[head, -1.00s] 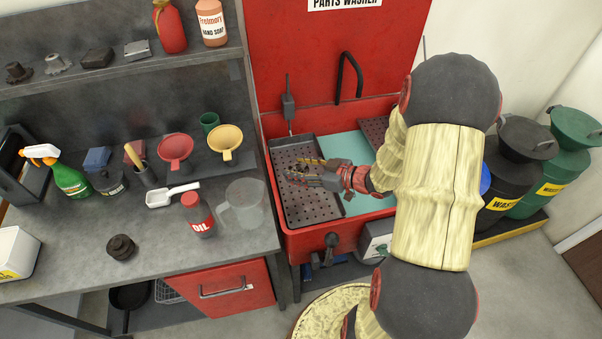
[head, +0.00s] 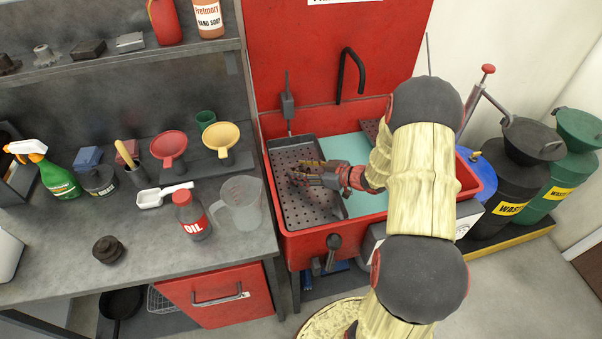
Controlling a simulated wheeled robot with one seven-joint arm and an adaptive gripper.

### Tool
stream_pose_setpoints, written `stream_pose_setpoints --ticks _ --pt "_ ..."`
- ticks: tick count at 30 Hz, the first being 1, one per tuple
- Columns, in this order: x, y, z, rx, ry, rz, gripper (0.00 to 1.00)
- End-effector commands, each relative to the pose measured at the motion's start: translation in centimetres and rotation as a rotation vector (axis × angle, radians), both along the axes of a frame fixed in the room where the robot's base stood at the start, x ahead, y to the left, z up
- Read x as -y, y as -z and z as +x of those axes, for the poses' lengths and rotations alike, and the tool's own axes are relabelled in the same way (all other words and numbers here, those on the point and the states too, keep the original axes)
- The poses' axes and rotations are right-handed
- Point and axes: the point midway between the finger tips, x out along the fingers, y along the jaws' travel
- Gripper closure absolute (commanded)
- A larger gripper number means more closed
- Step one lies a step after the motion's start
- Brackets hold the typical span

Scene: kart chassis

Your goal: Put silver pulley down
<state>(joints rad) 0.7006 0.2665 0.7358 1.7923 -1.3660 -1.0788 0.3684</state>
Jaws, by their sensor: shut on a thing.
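My gripper (head: 305,172) is over the dark perforated tray (head: 308,215) at the left side of the red parts washer (head: 290,250). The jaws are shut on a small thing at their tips. That thing is mostly hidden by the fingers and too small to make out, so I cannot confirm that it is the silver pulley. I cannot tell whether it touches the tray. On the upper shelf at the left, a small grey toothed part (head: 46,55) stands beside other metal parts.
The grey workbench (head: 60,215) on the left holds funnels, an oil bottle (head: 190,215), a clear jug (head: 238,203) and a dark round part (head: 108,249). Dark and green waste drums (head: 565,170) stand at the right. The tray's front part is clear.

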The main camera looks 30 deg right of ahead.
Motion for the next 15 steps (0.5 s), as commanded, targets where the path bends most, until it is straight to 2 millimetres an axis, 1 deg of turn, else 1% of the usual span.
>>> stream_pose_setpoints --ticks 6,10,11,15 --pt "0.03 -0.20 0.05 0.002 0.001 0.000 0.83" --pt "0.01 0.15 0.02 0.001 0.000 0.000 0.83" --pt "0.00 0.23 0.00 0.000 0.000 0.000 0.50" --pt "0.00 0.17 0.00 0.000 0.000 0.000 0.42"
